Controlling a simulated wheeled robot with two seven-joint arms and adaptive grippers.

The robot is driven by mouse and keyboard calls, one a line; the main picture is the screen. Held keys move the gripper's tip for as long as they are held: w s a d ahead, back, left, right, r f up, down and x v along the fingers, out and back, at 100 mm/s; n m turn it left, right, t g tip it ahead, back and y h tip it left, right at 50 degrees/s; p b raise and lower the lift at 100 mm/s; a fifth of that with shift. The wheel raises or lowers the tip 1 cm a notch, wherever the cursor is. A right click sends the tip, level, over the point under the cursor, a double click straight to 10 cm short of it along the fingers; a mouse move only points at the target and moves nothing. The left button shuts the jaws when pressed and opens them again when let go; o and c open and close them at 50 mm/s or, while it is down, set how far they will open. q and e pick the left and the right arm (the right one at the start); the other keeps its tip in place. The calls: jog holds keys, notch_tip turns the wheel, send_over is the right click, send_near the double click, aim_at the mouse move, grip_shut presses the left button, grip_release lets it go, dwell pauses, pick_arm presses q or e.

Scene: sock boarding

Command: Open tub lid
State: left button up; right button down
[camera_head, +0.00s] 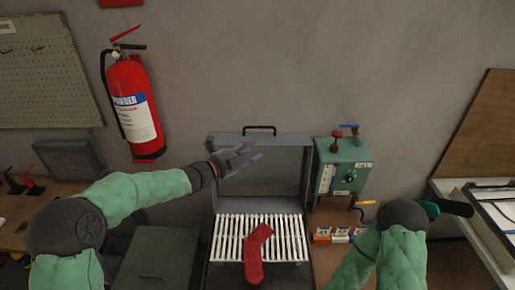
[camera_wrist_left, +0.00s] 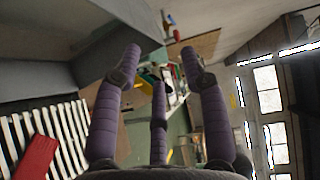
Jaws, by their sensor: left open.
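The grey metal tub has its lid (camera_head: 280,190) standing upright at the back, with a dark handle (camera_head: 259,128) on its top edge. The white slatted rack (camera_head: 232,238) lies in front of the raised lid. My left gripper (camera_head: 254,153) is in front of the lid's upper part, fingers spread and empty, pointing right. In the left wrist view its purple fingers (camera_wrist_left: 160,70) are apart with nothing between them. My right arm is at the lower right; I cannot make out its gripper.
A red sock (camera_head: 255,252) lies on the rack; it also shows in the left wrist view (camera_wrist_left: 36,156). A green control box (camera_head: 342,165) with valves stands right of the lid. A red fire extinguisher (camera_head: 134,105) hangs left. A white-topped bench (camera_head: 480,225) is at right.

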pick_arm(q)
jog(key=v, duration=0.7)
jog(key=shift+s+a, duration=0.25)
